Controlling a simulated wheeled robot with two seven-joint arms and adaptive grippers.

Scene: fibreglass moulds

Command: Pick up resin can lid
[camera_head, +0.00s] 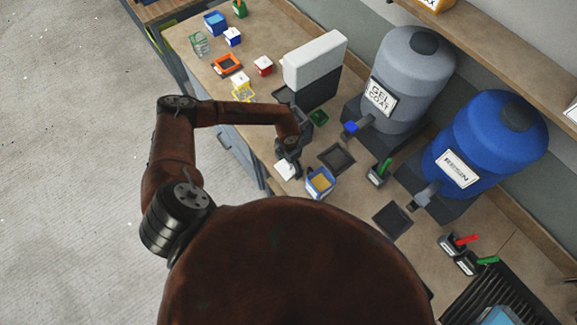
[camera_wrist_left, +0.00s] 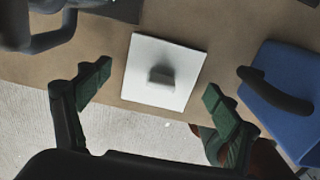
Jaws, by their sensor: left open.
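The resin can lid is a white square plate with a small raised grey knob. It lies flat near the front edge of the worktop, and in the wrist view the lid (camera_wrist_left: 143,92) sits between my left fingers. In the head view the lid (camera_head: 284,170) is partly hidden by my left gripper (camera_head: 291,165). My left gripper (camera_wrist_left: 158,94) is open, with its green-padded fingers apart on either side of the lid and nothing held. A blue open can (camera_head: 321,183) with yellowish contents stands just right of the lid; a blue can (camera_wrist_left: 275,105) with a dark handle shows in the wrist view.
The worktop (camera_head: 265,100) carries several small coloured containers at the far left. A grey-and-black box (camera_head: 315,62), a grey gel coat drum (camera_head: 412,70) and a blue resin drum (camera_head: 485,140) stand along the back. Dark square trays (camera_head: 337,158) lie in front of them.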

